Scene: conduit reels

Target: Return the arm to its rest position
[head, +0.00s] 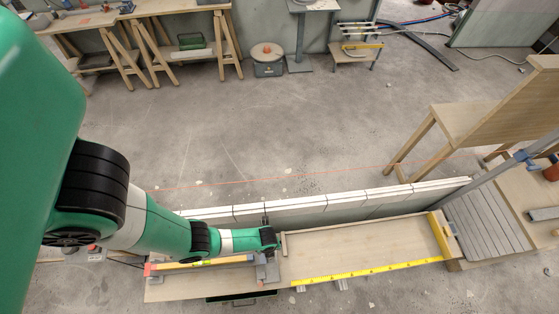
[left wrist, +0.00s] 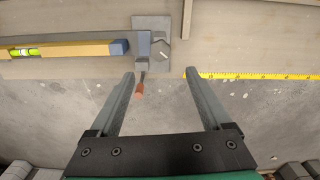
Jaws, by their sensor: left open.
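My left arm comes in from the left in the head view, and its end hangs over the long wooden bench (head: 215,287). The left gripper's two fingers (left wrist: 160,74) are spread wide in the left wrist view, with nothing held between them. Past the fingertips is a grey metal plate (left wrist: 161,24) with a blue-grey clamp part, and an orange-tipped handle (left wrist: 140,90) shows near the left fingertip. In the head view the fingertips cannot be made out clearly. My right gripper is not in view.
A spirit level (left wrist: 60,49) lies left of the plate. A yellow measuring tape (head: 365,271) runs along the bench's front edge. A long white-topped strip (head: 325,200) stands behind the bench. A wooden chair-like stand (head: 465,122) is at right. The middle floor is clear.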

